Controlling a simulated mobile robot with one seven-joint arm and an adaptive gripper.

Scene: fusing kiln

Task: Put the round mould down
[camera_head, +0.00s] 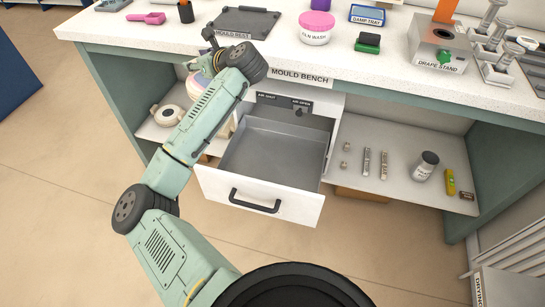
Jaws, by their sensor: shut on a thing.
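My arm reaches over the open drawer's left side, and my gripper (194,65) is by the bench's front edge, partly hidden by my own wrist. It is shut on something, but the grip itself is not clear. A pale rounded thing with pinkish and bluish tints, apparently the round mould (200,86), shows just below the gripper, partly behind my forearm. I cannot see its full outline or whether it touches anything below. The dark flat pad labelled MOULD REST (262,23) lies on the bench top behind my wrist and looks empty.
The open drawer (270,190) is empty and juts out below the bench (345,60). A cream round piece (166,117) sits on the left lower shelf. The right shelf holds a jar (426,167) and small items. A pink-lidded tub (316,28) and green block (368,42) stand on top.

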